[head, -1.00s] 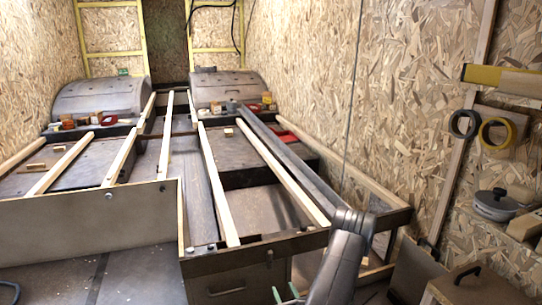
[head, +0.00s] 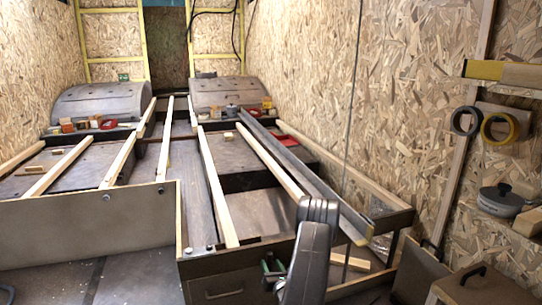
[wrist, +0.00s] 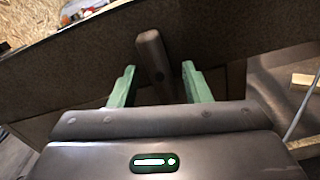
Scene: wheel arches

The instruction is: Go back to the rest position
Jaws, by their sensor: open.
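My gripper (head: 274,266) shows low in the head view, beside my dark grey arm and in front of the brown drawer box (head: 215,278). In the wrist view my gripper (wrist: 160,72) has two green fingers spread apart, with nothing held between them. A brown rounded bar (wrist: 152,52) stands out in front of a dark panel (wrist: 85,70), in line with the gap between the fingers. I cannot tell whether anything touches it. My arm hides part of the box's right side.
Wooden slats (head: 215,185) run back over the bed frame toward two grey wheel arches (head: 100,103). Small jars and boxes stand by the arches. At right are tape rolls (head: 498,130), a pot (head: 500,200) and a case (head: 478,288). Some floor (head: 130,275) is clear at front left.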

